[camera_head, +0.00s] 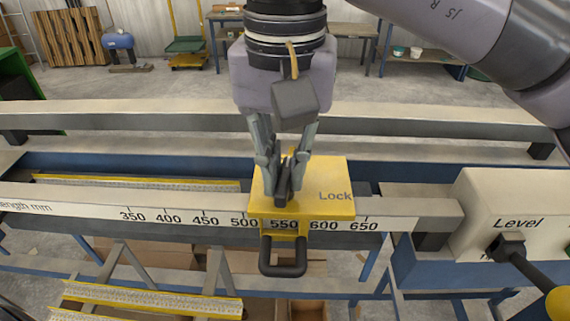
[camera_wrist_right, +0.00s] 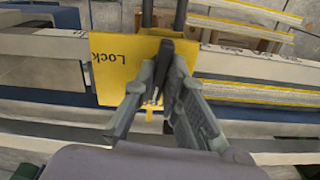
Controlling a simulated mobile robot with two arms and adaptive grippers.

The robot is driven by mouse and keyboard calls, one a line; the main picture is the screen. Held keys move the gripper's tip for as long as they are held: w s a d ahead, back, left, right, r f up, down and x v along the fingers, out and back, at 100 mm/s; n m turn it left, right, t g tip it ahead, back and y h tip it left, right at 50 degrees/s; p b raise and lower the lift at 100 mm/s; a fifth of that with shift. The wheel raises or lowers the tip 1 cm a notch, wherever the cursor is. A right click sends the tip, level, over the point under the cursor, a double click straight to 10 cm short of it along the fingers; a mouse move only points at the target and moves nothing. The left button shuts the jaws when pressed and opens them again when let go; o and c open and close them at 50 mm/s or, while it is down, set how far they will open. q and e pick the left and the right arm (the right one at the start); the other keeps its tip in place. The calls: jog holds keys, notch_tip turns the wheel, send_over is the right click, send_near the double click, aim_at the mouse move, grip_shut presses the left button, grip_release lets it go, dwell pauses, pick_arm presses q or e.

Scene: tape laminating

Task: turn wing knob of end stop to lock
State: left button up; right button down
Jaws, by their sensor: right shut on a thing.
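The end stop is a yellow block (camera_head: 328,208) marked "Lock", sitting on the pale scale rail (camera_head: 190,213) near the 550 mark. A black loop handle (camera_head: 283,271) hangs from its front. My right gripper (camera_head: 283,188) comes down from above onto the block's top and is shut on the dark wing knob (camera_wrist_right: 165,52), which the fingers largely hide. In the right wrist view the gripper (camera_wrist_right: 160,78) also closes at the knob, and the yellow block (camera_wrist_right: 115,72) lies around it. The knob's exact angle is hard to tell. My left gripper is not in view.
A white box (camera_head: 510,200) marked "Level" with a black-and-yellow lever (camera_head: 515,250) stands to the right of the end stop. A long pale beam (camera_head: 180,122) runs behind. Yellow-edged strips (camera_head: 150,298) lie below the rail at the left.

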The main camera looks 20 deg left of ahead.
jog(key=m+b, duration=0.1)
jog(key=m, duration=0.2)
jog(key=m+b, duration=0.1)
jog(key=m, duration=0.4)
jog(key=m+b, duration=0.1)
jog(key=m, duration=0.3)
jog(key=shift+m+b, duration=0.65)
jog(key=shift+m, duration=1.55)
jog(key=c, duration=1.6)
grip_release()
jog(key=shift+c, duration=0.2)
